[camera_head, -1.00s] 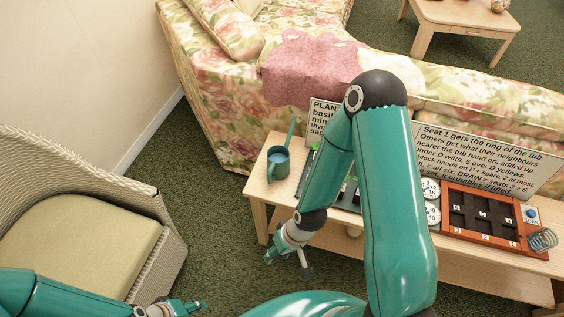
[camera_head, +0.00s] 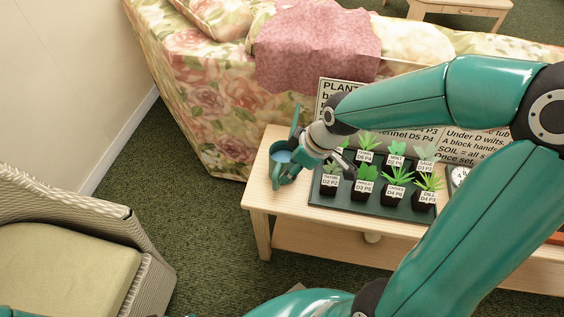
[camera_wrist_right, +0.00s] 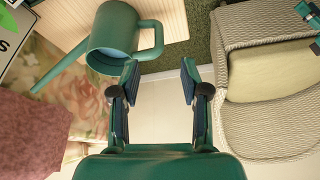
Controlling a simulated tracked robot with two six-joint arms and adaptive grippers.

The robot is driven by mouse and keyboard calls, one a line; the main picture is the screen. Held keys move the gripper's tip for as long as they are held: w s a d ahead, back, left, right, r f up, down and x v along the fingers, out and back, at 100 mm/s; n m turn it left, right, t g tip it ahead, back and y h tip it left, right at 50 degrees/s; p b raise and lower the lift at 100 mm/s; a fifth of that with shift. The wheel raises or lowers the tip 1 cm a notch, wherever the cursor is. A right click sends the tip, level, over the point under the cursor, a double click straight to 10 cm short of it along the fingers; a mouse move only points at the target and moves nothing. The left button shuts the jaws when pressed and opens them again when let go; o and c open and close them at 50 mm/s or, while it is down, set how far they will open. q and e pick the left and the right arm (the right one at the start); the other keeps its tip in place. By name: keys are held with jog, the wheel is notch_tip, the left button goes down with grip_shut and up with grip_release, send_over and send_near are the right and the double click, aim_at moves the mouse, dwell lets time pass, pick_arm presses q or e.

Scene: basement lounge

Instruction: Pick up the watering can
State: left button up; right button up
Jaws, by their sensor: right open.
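The teal watering can (camera_head: 281,156) stands on the left end of the wooden table, partly covered by my right gripper in the head view. In the right wrist view the can (camera_wrist_right: 112,32) is at upper left, with its spout pointing down-left and its looped handle toward the right. My right gripper (camera_wrist_right: 159,72) is open and empty. Its left finger is very near the can's rim and the lower end of the handle; I cannot tell whether it touches. Only scraps of my left arm show at the head view's bottom edge, so its jaw state is unclear.
A dark tray (camera_head: 330,203) of several labelled potted plants stands just right of the can. Sign boards (camera_head: 328,88) stand behind it. A floral sofa (camera_head: 205,110) is behind the table (camera_head: 262,190), and a wicker chair (camera_head: 70,262) is at left. Green carpet lies between.

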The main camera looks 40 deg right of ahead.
aim_at(275, 186)
jog(key=b+x, duration=0.1)
jog(key=x, duration=0.3)
jog(key=b+x, duration=0.1)
jog(key=x, duration=0.3)
jog(key=shift+d+f, duration=0.2)
jog(key=shift+f, duration=0.1)
jog(key=shift+b+x, duration=1.4)
jog(key=shift+x, duration=1.2)
jog(key=shift+w+a, duration=0.1)
jog(key=shift+a, duration=0.1)
jog(key=shift+r, duration=0.1)
grip_shut()
